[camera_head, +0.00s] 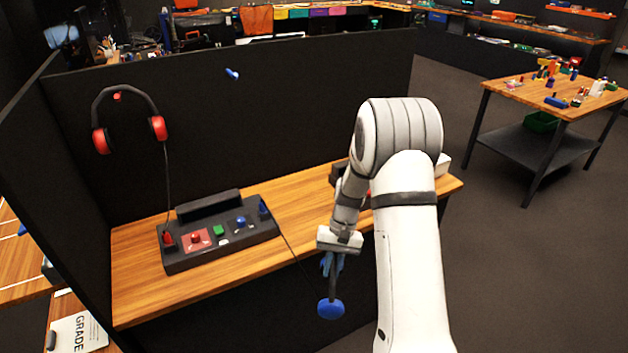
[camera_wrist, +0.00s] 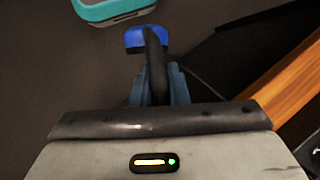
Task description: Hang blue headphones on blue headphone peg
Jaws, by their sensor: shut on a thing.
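The blue headphones (camera_head: 331,308) hang from my gripper (camera_head: 333,262) in front of the desk's front edge, with one blue ear pad showing in the head view. In the wrist view, my gripper (camera_wrist: 155,92) is shut on their dark band, and a blue pad (camera_wrist: 147,38) shows beyond the fingers. The rest of the headphones is hidden. The blue peg (camera_head: 232,73) sticks out of the black partition, up and to the left of my gripper, and is bare. A cable (camera_head: 290,248) runs from the panel toward the headphones.
Red headphones (camera_head: 128,120) hang on a red peg (camera_head: 117,96) at the left. The black trackball panel (camera_head: 222,236) stands on the wooden desk (camera_head: 140,290). A dark box is partly hidden behind my arm. The partition (camera_head: 290,120) around the blue peg is clear.

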